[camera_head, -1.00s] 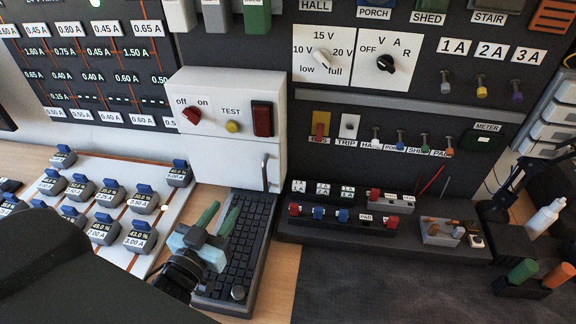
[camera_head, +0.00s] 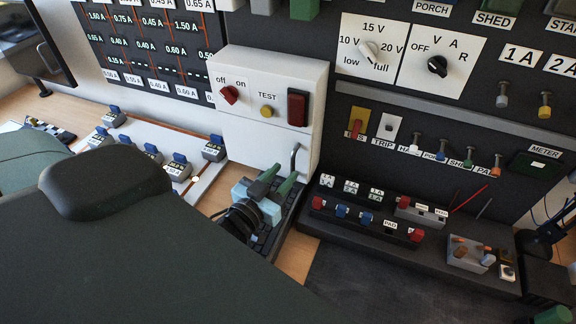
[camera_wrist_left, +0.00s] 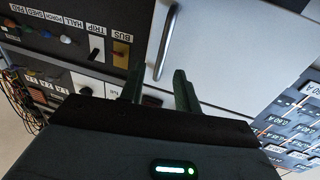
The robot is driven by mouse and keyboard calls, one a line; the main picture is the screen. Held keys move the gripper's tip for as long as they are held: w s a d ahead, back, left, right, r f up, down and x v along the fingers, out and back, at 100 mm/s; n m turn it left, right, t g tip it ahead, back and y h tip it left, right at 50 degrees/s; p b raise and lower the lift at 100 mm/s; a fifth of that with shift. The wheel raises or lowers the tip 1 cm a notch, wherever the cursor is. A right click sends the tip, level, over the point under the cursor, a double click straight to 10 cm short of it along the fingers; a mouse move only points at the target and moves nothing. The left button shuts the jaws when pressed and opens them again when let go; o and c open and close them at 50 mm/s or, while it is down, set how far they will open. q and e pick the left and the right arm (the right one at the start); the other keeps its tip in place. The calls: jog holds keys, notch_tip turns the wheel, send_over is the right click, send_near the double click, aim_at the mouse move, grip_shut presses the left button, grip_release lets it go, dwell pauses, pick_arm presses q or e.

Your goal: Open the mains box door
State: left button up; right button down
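The white mains box (camera_head: 228,72) is on the wall, left of centre in the head view. Its lower door (camera_head: 245,140) looks shut. A grey bar handle (camera_head: 294,160) stands at the door's right side. My left gripper (camera_head: 276,182) is just below and left of the handle, fingers pointing up toward it. In the left wrist view, its two dark green fingers (camera_wrist_left: 159,84) are apart and empty. The handle (camera_wrist_left: 164,45) there has its near end between the fingertips in the picture; I cannot tell whether they touch. My right gripper is not in view.
A red off/on knob (camera_head: 228,95), a yellow TEST button (camera_head: 267,111) and a red switch (camera_head: 297,107) sit above the door. A dark keyboard-like block (camera_head: 282,222) lies under my left gripper. A terminal strip (camera_head: 362,222) stands to the right, blue-topped blocks (camera_head: 178,167) to the left.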

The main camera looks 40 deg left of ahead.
aim_at(292, 164)
pick_arm(q)
jog(key=shift+w+a, duration=0.1)
jog(key=shift+w, duration=1.7)
jog(key=shift+c, duration=0.3)
grip_shut()
